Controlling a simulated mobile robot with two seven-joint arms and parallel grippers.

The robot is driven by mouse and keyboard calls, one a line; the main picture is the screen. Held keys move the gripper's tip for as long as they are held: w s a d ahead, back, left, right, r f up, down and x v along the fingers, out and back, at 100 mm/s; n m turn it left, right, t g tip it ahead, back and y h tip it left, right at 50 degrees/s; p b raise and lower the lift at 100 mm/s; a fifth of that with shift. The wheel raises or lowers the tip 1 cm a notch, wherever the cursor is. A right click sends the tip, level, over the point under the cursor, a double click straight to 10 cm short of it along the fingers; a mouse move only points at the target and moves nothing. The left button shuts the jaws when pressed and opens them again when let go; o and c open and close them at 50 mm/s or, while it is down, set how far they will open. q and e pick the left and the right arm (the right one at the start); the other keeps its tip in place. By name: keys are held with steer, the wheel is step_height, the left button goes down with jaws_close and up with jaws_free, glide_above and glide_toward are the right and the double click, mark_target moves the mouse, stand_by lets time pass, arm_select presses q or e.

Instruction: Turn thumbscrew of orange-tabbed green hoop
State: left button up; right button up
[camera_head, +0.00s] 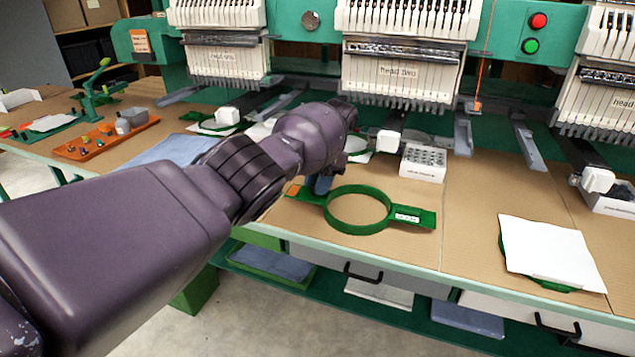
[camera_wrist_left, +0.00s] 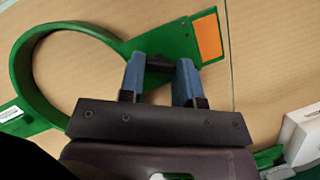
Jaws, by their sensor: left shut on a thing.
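The green hoop (camera_head: 358,229) lies on the brown worktable top. Its orange tab (camera_head: 293,191) is at the left end, and an arm with a white label (camera_head: 407,217) is at the right. In the left wrist view the ring (camera_wrist_left: 22,72) is at left and the orange tab (camera_wrist_left: 208,38) at upper right. My left gripper (camera_wrist_left: 160,66) has its blue fingers on either side of a dark thumbscrew (camera_wrist_left: 160,62) between ring and tab, and is shut on it. In the head view my left gripper (camera_head: 322,184) is mostly hidden behind my arm. My right gripper is not in view.
Embroidery heads (camera_head: 402,68) stand behind. A white box with a holed top (camera_head: 423,163) sits behind the hoop. White fabric over another green hoop (camera_head: 550,252) lies at right. An orange tray (camera_head: 107,137) is at far left.

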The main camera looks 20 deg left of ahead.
arm_select(q)
steer(key=o, duration=0.9)
steer(key=shift+o, duration=0.2)
steer(key=b+v, duration=0.2)
steer(key=v, duration=0.8)
steer(key=shift+w+r, duration=0.2)
steer(key=shift+r, duration=0.15)
steer(key=shift+d, duration=0.1)
